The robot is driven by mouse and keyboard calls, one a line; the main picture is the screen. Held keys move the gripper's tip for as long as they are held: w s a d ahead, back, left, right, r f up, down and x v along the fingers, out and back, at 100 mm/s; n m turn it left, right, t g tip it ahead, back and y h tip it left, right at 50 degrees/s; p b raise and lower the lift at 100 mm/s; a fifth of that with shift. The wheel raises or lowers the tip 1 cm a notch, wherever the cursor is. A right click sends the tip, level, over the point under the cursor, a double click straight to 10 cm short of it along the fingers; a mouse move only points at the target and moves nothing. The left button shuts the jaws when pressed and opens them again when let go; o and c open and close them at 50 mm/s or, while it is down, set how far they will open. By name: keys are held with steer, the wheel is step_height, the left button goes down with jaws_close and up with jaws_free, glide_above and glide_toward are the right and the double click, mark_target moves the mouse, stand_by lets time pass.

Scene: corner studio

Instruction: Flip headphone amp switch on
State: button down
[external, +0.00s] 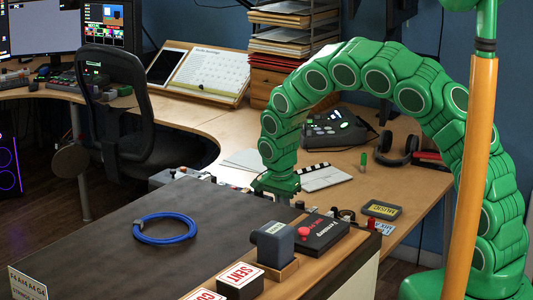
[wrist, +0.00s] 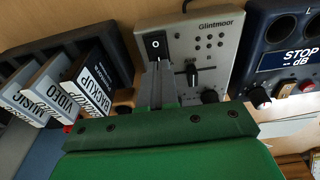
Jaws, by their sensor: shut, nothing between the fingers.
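The headphone amp (wrist: 208,38) is a silver-grey box marked Glintmoor in the wrist view, with knobs and rows of small holes. Its black rocker switch (wrist: 156,44) is at the upper left of its face, with a white O showing. My gripper (wrist: 157,70) is shut and empty. Its fingertips are right at the lower end of the switch and cover that part; I cannot tell whether they touch it. In the external view my gripper (external: 275,188) is low beyond the dark desktop's far edge, and I cannot make out the amp there.
A blue cable coil (external: 164,229) lies on the dark desktop. A black chair (external: 115,110) stands behind.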

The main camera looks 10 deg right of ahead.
steer(key=shift+d+f, duration=0.1)
steer(key=shift+f, duration=0.5)
